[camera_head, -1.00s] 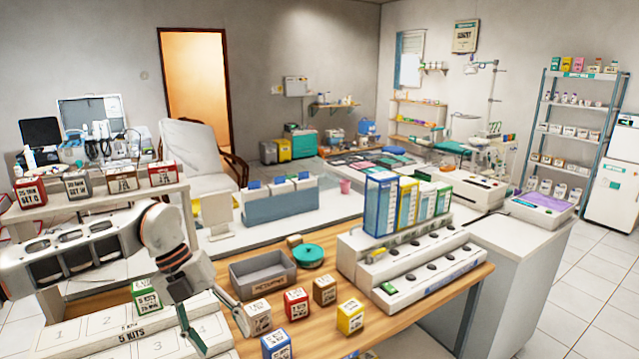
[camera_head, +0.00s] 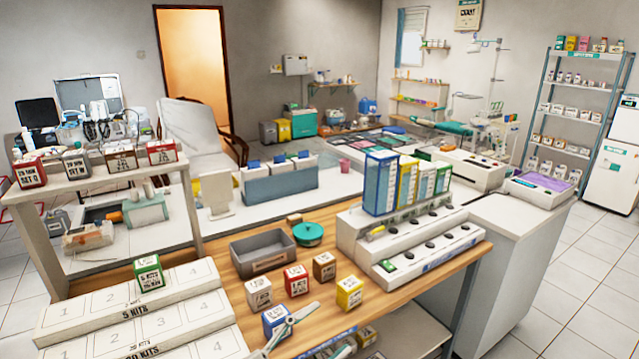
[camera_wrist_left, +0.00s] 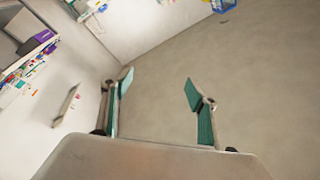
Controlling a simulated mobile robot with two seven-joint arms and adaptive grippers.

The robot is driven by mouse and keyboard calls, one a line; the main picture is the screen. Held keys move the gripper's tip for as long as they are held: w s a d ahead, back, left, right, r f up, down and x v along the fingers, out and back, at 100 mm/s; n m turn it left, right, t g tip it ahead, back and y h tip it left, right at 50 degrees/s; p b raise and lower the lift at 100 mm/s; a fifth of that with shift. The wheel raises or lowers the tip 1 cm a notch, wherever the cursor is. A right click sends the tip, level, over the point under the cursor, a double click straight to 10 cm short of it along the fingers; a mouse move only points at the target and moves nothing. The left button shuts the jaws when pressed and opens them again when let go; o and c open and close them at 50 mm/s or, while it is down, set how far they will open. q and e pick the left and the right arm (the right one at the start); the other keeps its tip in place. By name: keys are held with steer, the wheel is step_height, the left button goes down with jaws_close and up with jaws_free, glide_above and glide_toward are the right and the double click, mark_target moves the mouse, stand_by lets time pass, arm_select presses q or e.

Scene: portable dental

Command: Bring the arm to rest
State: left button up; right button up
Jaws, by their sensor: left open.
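My left gripper (camera_head: 312,334) shows at the bottom edge of the head view, in front of the work table, with most of its arm out of frame. In the left wrist view its two green-padded fingers (camera_wrist_left: 158,90) are spread apart with nothing between them. A green-sided kit box (camera_head: 148,274) stands on the stepped kit rack (camera_head: 130,318), apart from the gripper. My right gripper is not in view.
On the wooden table, a blue box (camera_head: 277,320) is close to the left gripper. White (camera_head: 258,293), red (camera_head: 296,280), brown (camera_head: 324,266) and yellow (camera_head: 349,292) boxes stand behind it. A grey bin (camera_head: 262,252) and green round container (camera_head: 308,234) are farther back.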

arm_select(q)
steer(key=s+a+f+n+t+y, duration=0.35)
steer(key=a+f+n+y, duration=0.85)
steer(key=f, duration=0.5)
steer(key=s+a+f+n+g+y, duration=0.2)
steer(key=s+a+f+g, duration=0.3)
steer(key=s+a+f, duration=0.4)
steer(key=s+f+y, duration=0.1)
steer(key=s+f, duration=0.2)
steer(key=shift+s+a+f+n, duration=0.3)
steer(key=shift+s+a+f, duration=0.1)
